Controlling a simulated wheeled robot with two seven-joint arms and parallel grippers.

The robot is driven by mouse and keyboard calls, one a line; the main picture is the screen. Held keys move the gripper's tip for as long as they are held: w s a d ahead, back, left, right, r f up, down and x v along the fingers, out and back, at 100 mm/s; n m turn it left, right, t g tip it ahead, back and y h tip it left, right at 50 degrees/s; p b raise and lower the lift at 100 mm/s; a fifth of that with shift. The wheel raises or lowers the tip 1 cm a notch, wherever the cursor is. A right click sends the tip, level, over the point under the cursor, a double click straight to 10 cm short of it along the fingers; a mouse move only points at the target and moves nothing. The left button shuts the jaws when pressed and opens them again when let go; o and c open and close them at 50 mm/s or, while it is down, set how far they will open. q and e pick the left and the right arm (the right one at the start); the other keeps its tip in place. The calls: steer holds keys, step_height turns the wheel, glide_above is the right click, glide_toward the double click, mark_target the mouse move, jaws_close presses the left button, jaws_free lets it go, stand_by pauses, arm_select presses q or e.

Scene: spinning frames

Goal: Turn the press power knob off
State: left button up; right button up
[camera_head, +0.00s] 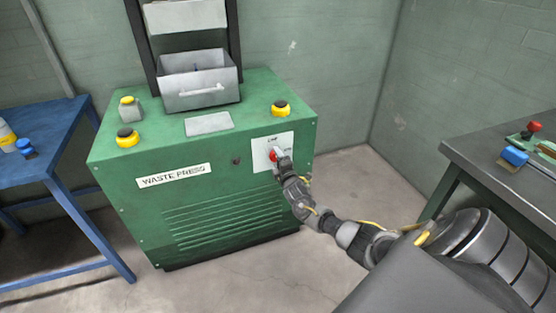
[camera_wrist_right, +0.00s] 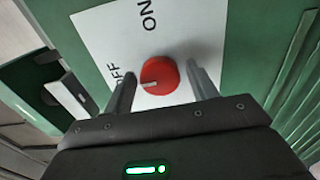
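The red press power knob (camera_head: 272,156) sits on a white label plate (camera_head: 258,160) on the front of the green waste press (camera_head: 215,225). In the right wrist view the round knob (camera_wrist_right: 160,72) shows with a pale pointer mark on its left side, towards the word OFF. The word ON is above it. My right gripper (camera_head: 281,154) is at the plate. In the wrist view its two fingers (camera_wrist_right: 161,75) are apart, one on each side of the knob, with small gaps seen. My left gripper is not in view.
Yellow buttons (camera_head: 281,108) and a grey metal bin (camera_head: 198,88) are on top of the press. A blue table (camera_head: 45,160) stands at the left. A dark workbench (camera_head: 485,150) with small tools is at the right. Floor is clear between press and bench.

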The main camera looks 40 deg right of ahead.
steer(key=shift+o, duration=0.6)
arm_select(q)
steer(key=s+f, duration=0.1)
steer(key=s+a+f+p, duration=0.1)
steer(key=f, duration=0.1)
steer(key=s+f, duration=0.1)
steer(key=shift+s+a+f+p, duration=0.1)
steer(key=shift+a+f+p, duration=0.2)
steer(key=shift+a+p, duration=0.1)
arm_select(e)
steer(key=v, duration=1.1)
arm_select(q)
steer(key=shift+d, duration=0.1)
arm_select(e)
steer(key=shift+w, duration=0.1)
